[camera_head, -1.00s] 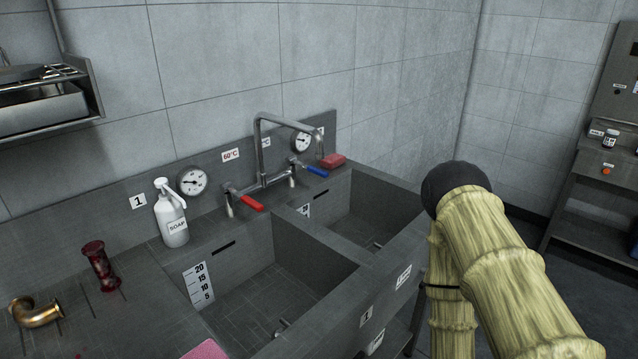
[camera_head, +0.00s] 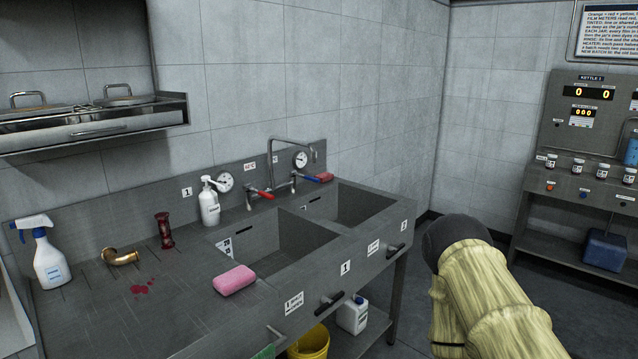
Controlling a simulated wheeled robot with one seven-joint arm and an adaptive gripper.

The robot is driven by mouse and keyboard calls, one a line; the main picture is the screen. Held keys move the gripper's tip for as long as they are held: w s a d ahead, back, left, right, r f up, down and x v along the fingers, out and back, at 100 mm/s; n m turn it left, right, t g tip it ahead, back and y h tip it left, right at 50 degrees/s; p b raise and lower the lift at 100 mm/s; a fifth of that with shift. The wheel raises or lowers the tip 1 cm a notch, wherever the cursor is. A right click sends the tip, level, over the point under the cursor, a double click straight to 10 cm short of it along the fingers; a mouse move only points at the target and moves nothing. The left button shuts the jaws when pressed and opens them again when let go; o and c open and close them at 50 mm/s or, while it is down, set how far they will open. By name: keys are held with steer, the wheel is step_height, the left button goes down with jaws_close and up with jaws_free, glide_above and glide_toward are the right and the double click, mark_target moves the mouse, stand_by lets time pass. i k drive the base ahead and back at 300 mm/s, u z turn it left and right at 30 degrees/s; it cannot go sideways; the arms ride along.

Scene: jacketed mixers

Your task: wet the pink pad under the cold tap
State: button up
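The pink pad (camera_head: 235,280) lies flat on the steel counter, left of the near basin and close to the front edge. The mixer tap (camera_head: 291,160) stands behind the two basins, its spout bent over to the right. It has a red lever (camera_head: 262,194) on the left and a blue lever (camera_head: 311,178) on the right. The near basin (camera_head: 275,250) and far basin (camera_head: 345,203) look empty, though their floors are partly hidden. I see no running water. My pale-sleeved arm rises at lower right; my gripper is not in view.
A soap bottle (camera_head: 209,203), red-stained piece (camera_head: 164,230), brass elbow (camera_head: 121,257) and spray bottle (camera_head: 46,258) stand on the counter. A yellow bucket (camera_head: 309,342) is below. A kettle panel (camera_head: 583,120) is at right.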

mark_target(306, 177)
steer(key=z, duration=1.5)
steer(key=i, duration=1.05)
steer(key=u, duration=0.8)
